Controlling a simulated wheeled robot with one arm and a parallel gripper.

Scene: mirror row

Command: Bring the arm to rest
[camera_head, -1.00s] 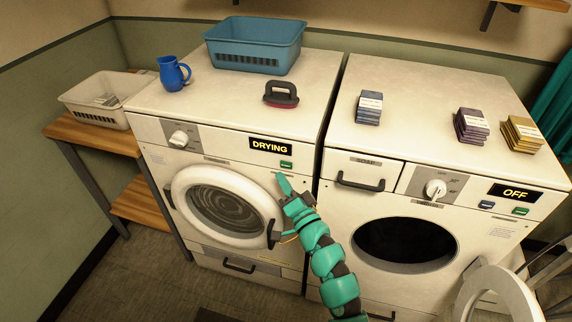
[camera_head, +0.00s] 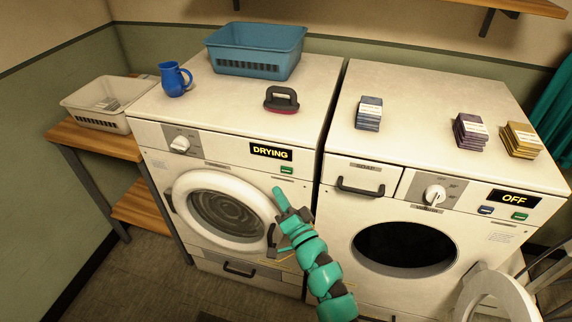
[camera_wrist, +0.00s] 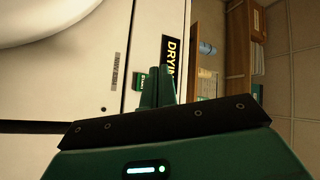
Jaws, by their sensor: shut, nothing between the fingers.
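My gripper (camera_head: 279,196) is shut and empty. It is in front of the left machine (camera_head: 170,155), below the lit green button (camera_head: 287,170) and beside the round door (camera_head: 228,210), which is closed. The left machine's display (camera_head: 271,151) reads DRYING. In the wrist view my gripper's fingers (camera_wrist: 157,85) are together, pointing toward the machine's front panel, with the green button (camera_wrist: 139,81) and the DRYING display (camera_wrist: 170,60) close behind them. Whether the fingertips touch anything cannot be told. My arm reaches up from the bottom of the head view.
The right machine (camera_head: 335,200) shows OFF (camera_head: 514,198), and its round door (camera_head: 495,295) hangs open. A blue basket (camera_head: 256,50), a blue mug (camera_head: 174,79) and a black-handled brush (camera_head: 281,100) stand on top at left. Several stacked packs (camera_head: 369,113) stand at right. A white basket (camera_head: 105,103) is on the shelf.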

